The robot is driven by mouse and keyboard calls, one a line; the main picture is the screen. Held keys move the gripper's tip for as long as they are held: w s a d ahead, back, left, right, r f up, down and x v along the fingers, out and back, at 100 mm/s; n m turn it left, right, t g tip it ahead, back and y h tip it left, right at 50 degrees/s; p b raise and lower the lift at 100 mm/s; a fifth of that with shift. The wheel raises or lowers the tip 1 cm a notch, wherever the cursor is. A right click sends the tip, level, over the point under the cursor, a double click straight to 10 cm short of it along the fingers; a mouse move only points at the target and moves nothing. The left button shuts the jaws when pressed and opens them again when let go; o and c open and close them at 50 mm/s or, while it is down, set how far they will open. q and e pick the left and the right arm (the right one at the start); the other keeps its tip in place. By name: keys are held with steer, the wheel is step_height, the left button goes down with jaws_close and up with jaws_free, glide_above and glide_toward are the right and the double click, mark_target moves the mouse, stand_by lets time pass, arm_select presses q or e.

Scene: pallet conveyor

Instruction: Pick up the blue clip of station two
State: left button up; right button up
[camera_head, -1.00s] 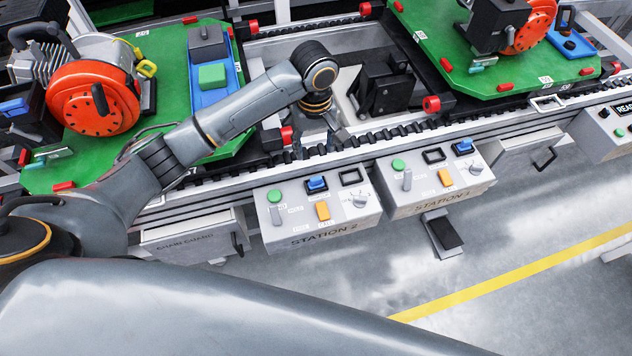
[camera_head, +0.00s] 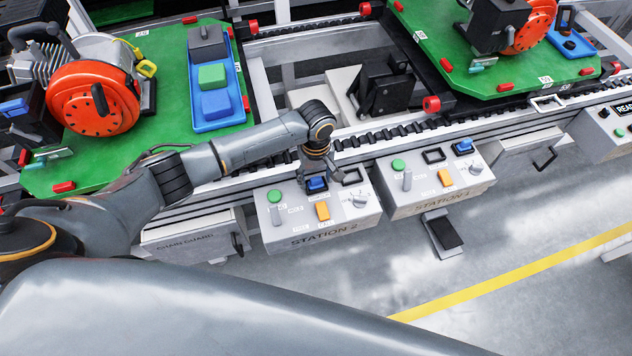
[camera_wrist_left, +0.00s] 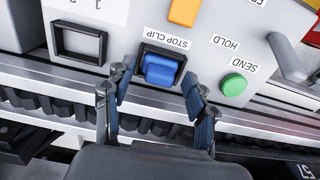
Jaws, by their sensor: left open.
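The blue clip (camera_head: 316,184) sits in a black square frame on the top of the Station 2 box (camera_head: 325,226). In the left wrist view the clip (camera_wrist_left: 160,70) is below the label "STOP CLIP". My left gripper (camera_head: 318,177) is just above and behind the clip in the head view. In the left wrist view its two fingers (camera_wrist_left: 157,93) are spread, one to each side of the clip's near edge, with nothing between them. My right gripper is in no view.
An empty black frame (camera_head: 351,176) and an orange switch (camera_head: 322,211) are close by on the box. A green button (camera_head: 275,196) is to the left. The Station 1 box (camera_head: 435,185) has its own blue clip (camera_head: 463,147). The conveyor rail runs behind.

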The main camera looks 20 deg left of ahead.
arm_select(q)
steer(key=c, duration=1.1)
steer(key=shift+r, duration=0.1)
steer(key=shift+c, duration=0.2)
